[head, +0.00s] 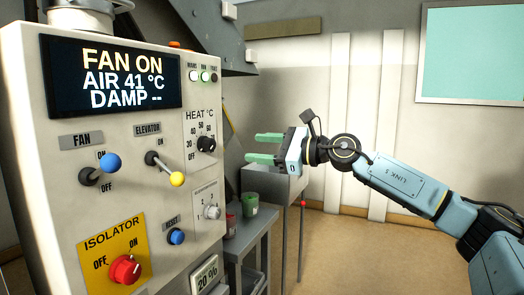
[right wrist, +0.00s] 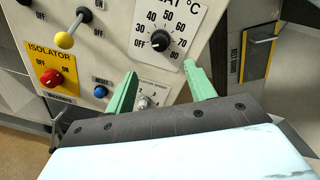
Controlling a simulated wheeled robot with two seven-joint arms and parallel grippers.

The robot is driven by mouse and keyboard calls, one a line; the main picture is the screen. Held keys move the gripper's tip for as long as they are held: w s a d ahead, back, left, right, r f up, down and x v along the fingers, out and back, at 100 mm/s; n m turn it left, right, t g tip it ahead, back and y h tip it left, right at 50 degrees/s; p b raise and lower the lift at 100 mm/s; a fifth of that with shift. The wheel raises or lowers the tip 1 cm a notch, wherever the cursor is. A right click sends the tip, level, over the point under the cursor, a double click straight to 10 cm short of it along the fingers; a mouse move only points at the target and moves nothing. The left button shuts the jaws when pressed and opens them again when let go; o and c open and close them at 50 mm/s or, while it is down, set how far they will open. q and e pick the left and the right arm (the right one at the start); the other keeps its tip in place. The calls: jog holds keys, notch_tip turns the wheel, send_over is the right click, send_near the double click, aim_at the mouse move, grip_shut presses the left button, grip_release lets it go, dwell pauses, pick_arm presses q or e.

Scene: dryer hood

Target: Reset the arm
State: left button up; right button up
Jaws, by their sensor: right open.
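My right gripper (head: 262,148) is open and empty, in the air to the right of the control panel in the head view. Its green fingers point left. In the right wrist view the open fingers (right wrist: 160,85) point toward the panel, near the heat dial (right wrist: 160,40) and above the small dial (right wrist: 145,102). I see no contact with the panel. The arm reaches in from the right edge of the head view. My left gripper is not in view.
The control panel (head: 120,212) has a lit display (head: 112,76), a fan lever (head: 100,170), an elevator lever (head: 165,168), a red isolator knob (head: 125,269) and a blue reset button (head: 176,236). A grey bench (head: 245,240) with small pots stands behind. Floor at right is clear.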

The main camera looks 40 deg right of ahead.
dwell(0.3)
